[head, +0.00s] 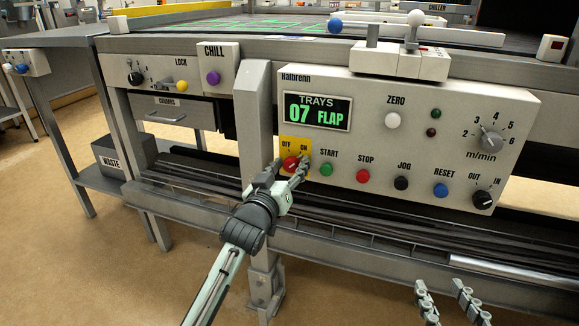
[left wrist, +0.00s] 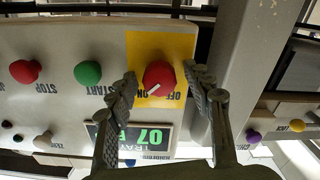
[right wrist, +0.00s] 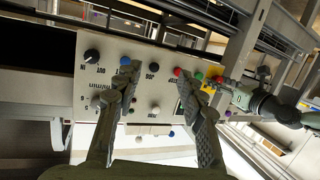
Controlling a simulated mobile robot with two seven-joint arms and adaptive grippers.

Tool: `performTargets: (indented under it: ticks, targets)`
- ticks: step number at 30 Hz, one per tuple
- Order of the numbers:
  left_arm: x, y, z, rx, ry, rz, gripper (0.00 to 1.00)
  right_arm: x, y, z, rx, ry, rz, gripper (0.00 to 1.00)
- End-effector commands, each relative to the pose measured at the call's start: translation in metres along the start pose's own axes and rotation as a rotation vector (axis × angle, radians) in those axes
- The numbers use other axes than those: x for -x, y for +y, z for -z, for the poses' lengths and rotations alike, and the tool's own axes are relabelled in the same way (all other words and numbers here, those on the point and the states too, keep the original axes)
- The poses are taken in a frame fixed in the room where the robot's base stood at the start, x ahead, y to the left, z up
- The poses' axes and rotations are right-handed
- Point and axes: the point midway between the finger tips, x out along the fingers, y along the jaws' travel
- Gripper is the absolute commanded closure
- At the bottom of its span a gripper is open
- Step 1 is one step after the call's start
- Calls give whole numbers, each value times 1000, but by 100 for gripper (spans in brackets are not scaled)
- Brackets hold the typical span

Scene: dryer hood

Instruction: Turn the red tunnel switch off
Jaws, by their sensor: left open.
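The red switch knob (head: 291,163) sits on a yellow plate marked OFF and ON at the left of the control panel (head: 450,110). In the left wrist view the red knob (left wrist: 159,74) has a white pointer line aimed toward the ON side. My left gripper (head: 289,168) is open, with one finger on each side of the knob; the left wrist view shows its fingertips (left wrist: 162,78) apart, and whether they touch the knob is unclear. My right gripper (head: 440,287) is low at the right, in front of the machine, with its fingers (right wrist: 157,78) apart and nothing between them.
A green START button (head: 326,169) is close right of my left gripper, then a red STOP button (head: 363,176). The display (head: 317,111) reads TRAYS 07 FLAP. A grey post (head: 254,125) stands just left of the panel. A rail (head: 380,235) runs below.

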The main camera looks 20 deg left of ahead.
Motion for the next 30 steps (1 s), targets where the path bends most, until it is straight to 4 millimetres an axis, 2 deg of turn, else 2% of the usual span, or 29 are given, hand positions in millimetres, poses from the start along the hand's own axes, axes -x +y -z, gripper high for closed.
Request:
performTargets:
  ticks: [1,12,13,20,26,30]
  targets:
    - [0,0,0,0,0,0,52,0,0,0,0,0,0,60]
    - [0,0,0,0,0,0,98,0,0,0,0,-1,0,60]
    - [0,0,0,0,0,0,100,0,0,0,0,-1,0,60]
    - [0,0,1,17,-1,0,100,1,3,-7,4,-41,-7,60]
    - [0,1,2,81,-2,1,100,9,23,-43,22,-223,-47,60]
    - [0,1,3,161,-2,1,100,29,45,-81,33,-428,-94,60]
